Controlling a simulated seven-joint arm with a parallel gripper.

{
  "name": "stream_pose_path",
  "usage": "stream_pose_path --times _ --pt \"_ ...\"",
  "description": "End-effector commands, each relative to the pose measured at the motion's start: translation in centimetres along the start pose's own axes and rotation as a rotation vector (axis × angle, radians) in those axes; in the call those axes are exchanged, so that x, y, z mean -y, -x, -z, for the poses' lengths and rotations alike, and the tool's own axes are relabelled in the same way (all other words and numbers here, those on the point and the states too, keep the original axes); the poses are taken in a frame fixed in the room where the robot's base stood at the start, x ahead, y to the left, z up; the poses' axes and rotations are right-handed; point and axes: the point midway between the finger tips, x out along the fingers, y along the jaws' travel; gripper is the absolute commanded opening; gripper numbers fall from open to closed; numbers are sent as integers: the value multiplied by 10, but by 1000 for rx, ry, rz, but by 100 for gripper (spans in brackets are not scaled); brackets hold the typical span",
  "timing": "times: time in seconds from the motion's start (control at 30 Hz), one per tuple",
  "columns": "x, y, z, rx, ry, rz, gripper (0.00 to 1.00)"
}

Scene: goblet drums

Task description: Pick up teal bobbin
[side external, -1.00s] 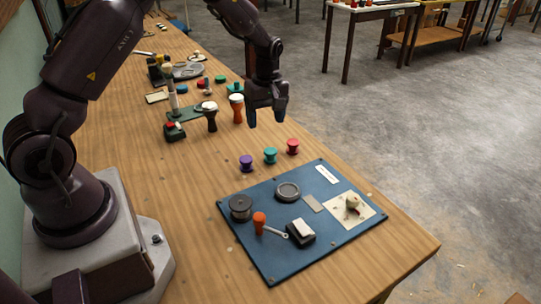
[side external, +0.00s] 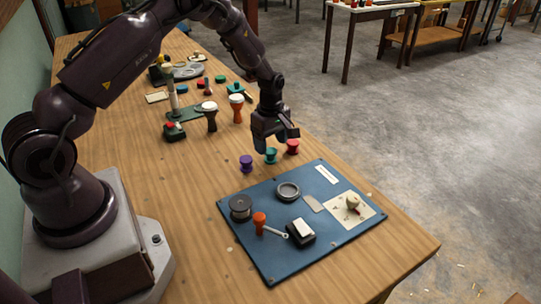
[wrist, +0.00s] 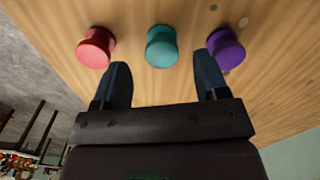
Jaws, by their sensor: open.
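The teal bobbin (side external: 271,156) stands on the wooden table between the purple bobbin (side external: 246,163) and the red bobbin (side external: 293,147). In the wrist view the teal bobbin (wrist: 162,46) is at the top centre, just beyond the fingertips and lined up with the gap between them. My gripper (side external: 275,145) is open and empty, low over the table by the bobbins; its two fingers also show in the wrist view (wrist: 163,75). In that view the red bobbin (wrist: 96,47) is by the left finger and the purple bobbin (wrist: 225,48) is by the right finger.
A blue mat (side external: 262,265) with a grey ring, a dark spool, an orange-handled tool and a white card lies in front of the bobbins. Goblet drums (side external: 236,108) stand behind my gripper. The wood left of the bobbins is clear.

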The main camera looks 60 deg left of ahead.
Motion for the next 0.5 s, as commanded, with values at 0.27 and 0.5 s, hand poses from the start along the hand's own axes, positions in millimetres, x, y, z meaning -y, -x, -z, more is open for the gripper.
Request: stream_pose_path --times 0.27,0.5 --pt "2 -36 -1 0 1 1 67" --pt "2 -37 -1 0 0 0 67"
